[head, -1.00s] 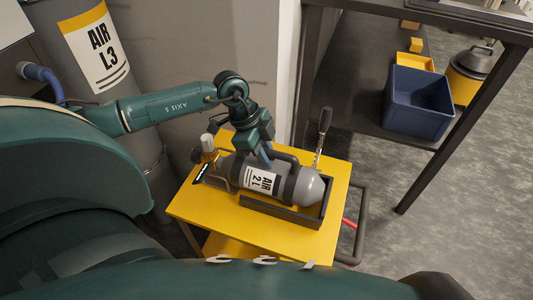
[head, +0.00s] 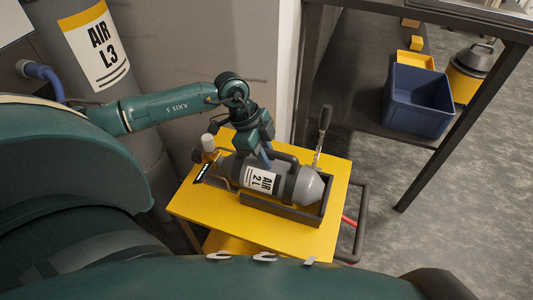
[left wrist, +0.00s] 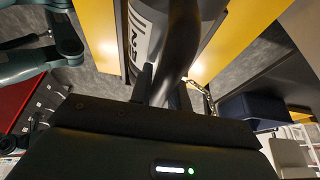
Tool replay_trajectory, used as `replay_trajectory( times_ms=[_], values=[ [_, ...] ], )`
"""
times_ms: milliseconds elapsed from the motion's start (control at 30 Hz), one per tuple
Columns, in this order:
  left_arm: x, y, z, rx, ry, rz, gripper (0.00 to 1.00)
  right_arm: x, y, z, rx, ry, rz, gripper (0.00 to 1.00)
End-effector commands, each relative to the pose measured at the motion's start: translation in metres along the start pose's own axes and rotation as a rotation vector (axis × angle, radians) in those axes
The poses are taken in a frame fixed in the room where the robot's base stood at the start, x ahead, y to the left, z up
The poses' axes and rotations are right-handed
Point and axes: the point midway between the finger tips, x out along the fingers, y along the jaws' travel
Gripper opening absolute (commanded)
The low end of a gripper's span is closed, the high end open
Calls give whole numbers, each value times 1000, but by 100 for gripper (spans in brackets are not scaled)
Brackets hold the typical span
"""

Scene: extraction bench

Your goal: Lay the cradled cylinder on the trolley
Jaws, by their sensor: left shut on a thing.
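The grey cylinder (head: 302,187) with a white "AIR 2 L" label lies on its side over the yellow trolley top (head: 295,235), in a dark cradle tray (head: 282,211). Its brass valve (head: 208,144) points left. My left gripper (head: 267,152) is above the cylinder and shut on its dark carrying handle (head: 285,159). In the left wrist view the handle (left wrist: 172,55) passes between the fingers, with the cylinder (left wrist: 142,30) beyond. Whether the cylinder's full weight rests in the tray cannot be told. My right gripper is not in view.
A tall "AIR L3" cylinder (head: 100,50) stands at the left by the wall. A dark bench (head: 375,110) at the right holds a blue bin (head: 418,105). An upright lever (head: 322,130) rises behind the trolley. Grey floor (head: 450,220) is clear at the right.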

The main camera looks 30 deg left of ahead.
Motion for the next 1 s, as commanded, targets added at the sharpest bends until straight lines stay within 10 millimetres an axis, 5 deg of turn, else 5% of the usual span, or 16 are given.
replay_trajectory(
  times_ms=[100, 133, 433, 767, 1000],
  values=[
    [-4, -3, -3, 3, 8, -9, 0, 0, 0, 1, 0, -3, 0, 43],
    [-4, -3, -3, 3, 8, -9, 19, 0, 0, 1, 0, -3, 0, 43],
    [-1, -1, -1, 1, 3, -3, 43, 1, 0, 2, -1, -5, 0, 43],
    [-4, 1, 2, -2, -4, 5, 43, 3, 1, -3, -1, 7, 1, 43],
    [-52, 0, 0, 0, -2, -2, 43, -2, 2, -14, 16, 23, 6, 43]
  ],
)
